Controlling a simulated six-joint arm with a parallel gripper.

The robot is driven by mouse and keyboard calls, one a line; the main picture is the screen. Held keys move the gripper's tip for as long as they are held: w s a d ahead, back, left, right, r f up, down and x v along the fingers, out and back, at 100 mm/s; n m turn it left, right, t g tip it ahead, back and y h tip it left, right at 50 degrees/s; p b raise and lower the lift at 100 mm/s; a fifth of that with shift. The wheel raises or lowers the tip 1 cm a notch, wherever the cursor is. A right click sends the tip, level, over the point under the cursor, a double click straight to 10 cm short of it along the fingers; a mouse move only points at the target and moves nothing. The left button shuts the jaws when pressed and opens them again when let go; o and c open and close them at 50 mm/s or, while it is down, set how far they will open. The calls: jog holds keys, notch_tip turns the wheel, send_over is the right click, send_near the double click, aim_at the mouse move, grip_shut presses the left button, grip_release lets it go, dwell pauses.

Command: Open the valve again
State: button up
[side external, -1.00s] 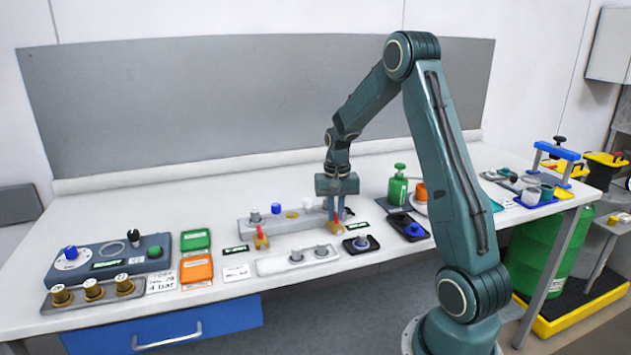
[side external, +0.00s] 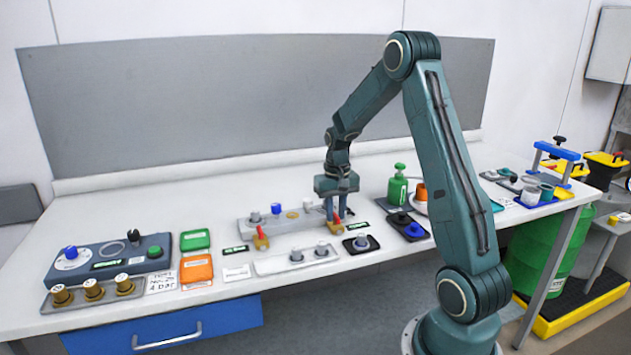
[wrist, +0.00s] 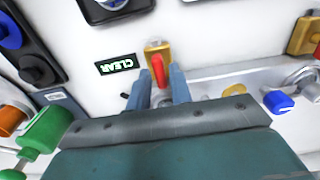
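A small brass valve with a red lever (side external: 337,217) stands on the bench at the front right of a long grey panel. In the wrist view its red lever (wrist: 158,70) points back toward my gripper (wrist: 163,80). My gripper (side external: 335,218) points down at this valve. Its two fingers are apart, one on each side of the lever's near end, and a gap shows beside the lever. Whether either finger touches it I cannot tell. A second brass valve with a red lever (side external: 260,238) stands to the left, clear of my gripper.
A "CLEAR" label (wrist: 117,64) lies beside the valve. A white plate with two grey knobs (side external: 297,262) and a dark pad with a grey knob (side external: 361,244) are close in front. A green bottle (side external: 398,187) stands to the right.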

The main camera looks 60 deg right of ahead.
aim_at(335, 215)
dwell(0.3)
notch_tip(335, 215, up, 14)
dwell(0.8)
jog(key=s+a+r+n+t+h, duration=0.1)
jog(key=s+a+r+n, duration=0.15)
jog(key=a, duration=0.65)
jog(key=s+a+r+n+t, duration=0.2)
jog(key=a+r, duration=0.2)
jog(key=a, duration=0.5)
jog(key=s+a+f+n+t+y, duration=0.1)
jog(key=s+a+n, duration=0.3)
jog(key=s+a, duration=0.6)
jog(key=shift+s+f+t, duration=0.55)
jog(key=shift+f+t, duration=0.1)
jog(key=shift+t, duration=0.15)
jog(key=shift+a, duration=0.1)
